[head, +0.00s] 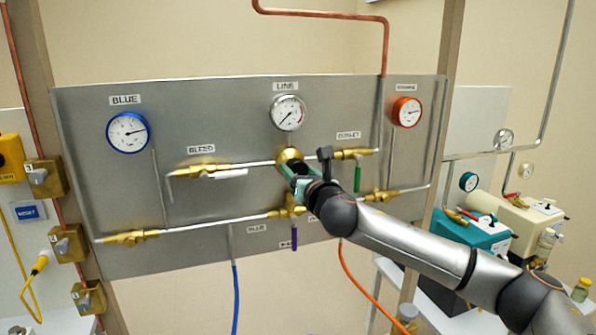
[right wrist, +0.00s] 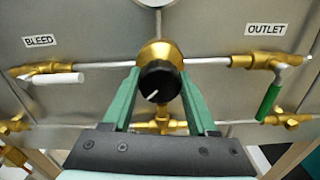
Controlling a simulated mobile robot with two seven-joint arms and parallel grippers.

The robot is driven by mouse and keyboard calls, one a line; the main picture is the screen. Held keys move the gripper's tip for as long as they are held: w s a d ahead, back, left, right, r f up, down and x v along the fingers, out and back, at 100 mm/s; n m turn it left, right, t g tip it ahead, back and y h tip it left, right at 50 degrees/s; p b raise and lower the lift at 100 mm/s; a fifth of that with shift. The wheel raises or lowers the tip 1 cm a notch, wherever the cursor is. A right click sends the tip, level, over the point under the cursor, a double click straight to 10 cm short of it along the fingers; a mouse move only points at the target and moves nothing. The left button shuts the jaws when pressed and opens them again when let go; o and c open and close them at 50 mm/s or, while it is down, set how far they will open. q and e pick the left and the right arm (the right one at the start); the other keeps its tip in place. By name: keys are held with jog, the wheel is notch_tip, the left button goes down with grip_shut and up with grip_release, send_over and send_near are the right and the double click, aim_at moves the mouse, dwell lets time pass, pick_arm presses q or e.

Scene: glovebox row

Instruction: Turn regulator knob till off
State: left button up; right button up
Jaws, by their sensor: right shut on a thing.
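The regulator is a brass body (head: 290,156) in the middle of the grey panel, below the LINE gauge (head: 288,112). Its black knob (right wrist: 158,84) shows in the right wrist view, with a white pointer line slanting toward the lower left. My right gripper (head: 293,172) reaches in from the right in the head view. In the right wrist view its green fingers (right wrist: 158,88) stand on both sides of the knob and are shut on it. In the head view the gripper hides the knob. The LINE gauge has a white face; its exact reading is too small to tell. My left gripper is not in view.
A white-handled BLEED valve (right wrist: 55,78) is left of the regulator, and a green-handled OUTLET valve (right wrist: 270,100) is right. A purple-handled valve (head: 293,235) sits below. Blue (head: 128,132) and orange (head: 407,112) gauges flank the panel (head: 80,200).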

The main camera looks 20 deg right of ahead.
jog(key=shift+n, duration=0.3)
jog(key=o, duration=1.4)
jog(key=s+b, duration=0.1)
jog(key=s, duration=0.5)
jog(key=s+b, duration=0.1)
jog(key=s, duration=0.5)
jog(key=shift+s+d, duration=0.2)
jog(key=shift+s, duration=0.05)
